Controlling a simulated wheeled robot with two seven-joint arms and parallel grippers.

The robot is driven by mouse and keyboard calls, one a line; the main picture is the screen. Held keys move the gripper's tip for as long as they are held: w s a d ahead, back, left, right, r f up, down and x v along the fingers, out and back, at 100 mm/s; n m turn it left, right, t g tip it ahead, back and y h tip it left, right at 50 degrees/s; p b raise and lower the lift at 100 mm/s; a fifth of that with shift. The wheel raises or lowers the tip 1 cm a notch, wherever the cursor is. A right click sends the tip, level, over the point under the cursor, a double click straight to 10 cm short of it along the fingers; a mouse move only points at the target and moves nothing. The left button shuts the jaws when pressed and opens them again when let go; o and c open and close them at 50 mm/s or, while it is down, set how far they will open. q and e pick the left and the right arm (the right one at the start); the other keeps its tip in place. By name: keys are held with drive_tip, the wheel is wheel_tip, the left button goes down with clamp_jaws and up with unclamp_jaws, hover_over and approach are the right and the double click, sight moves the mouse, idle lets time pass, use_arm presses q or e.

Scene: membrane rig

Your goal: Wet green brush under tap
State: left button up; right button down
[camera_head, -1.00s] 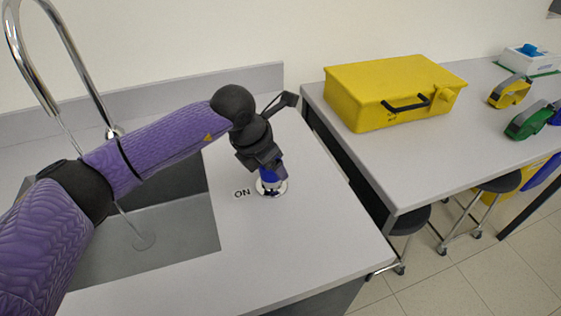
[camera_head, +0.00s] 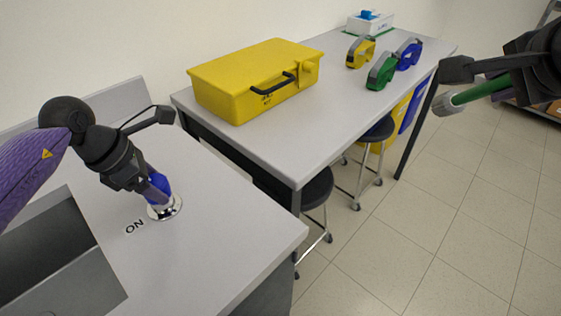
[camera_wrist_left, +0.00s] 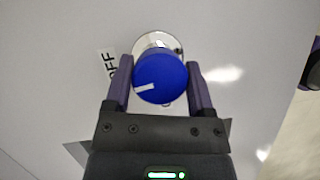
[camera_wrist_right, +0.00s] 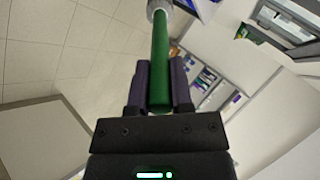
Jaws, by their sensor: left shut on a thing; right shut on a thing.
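My left gripper (camera_head: 150,184) is shut on this knob. In the left wrist view the knob (camera_wrist_left: 161,77) sits between both fingers, its white mark toward the left. An "OFF" label (camera_wrist_left: 108,64) shows there. My right gripper (camera_wrist_right: 160,75) is shut on the green brush (camera_wrist_right: 161,45). In the head view the brush (camera_head: 488,89) is held in the air at the upper right, its pale end pointing left. The tap is out of view.
The grey sink basin (camera_head: 60,262) is at the lower left, partly cut off. A yellow case (camera_head: 255,80) and tape dispensers (camera_head: 382,72) stand on the side table (camera_head: 335,125). Stools (camera_head: 314,192) are beneath it. Open floor lies below the brush.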

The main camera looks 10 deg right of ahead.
use_arm(q)
drive_tip(key=shift+m, duration=0.5)
use_arm(e)
drive_tip(key=shift+f, duration=0.35)
use_arm(q)
drive_tip(key=o, duration=1.2)
drive_tip(key=p+v, duration=0.1)
drive_tip(key=v, duration=0.5)
drive_tip(key=p+v, duration=0.1)
drive_tip(key=v, duration=0.5)
drive_tip(key=shift+w+a, duration=0.15)
drive_tip(key=shift+w, duration=0.05)
use_arm(e)
wheel_tip(320, 180, up, 3)
drive_tip(key=shift+s+r, duration=0.1)
use_arm(q)
drive_tip(key=shift+r, duration=0.1)
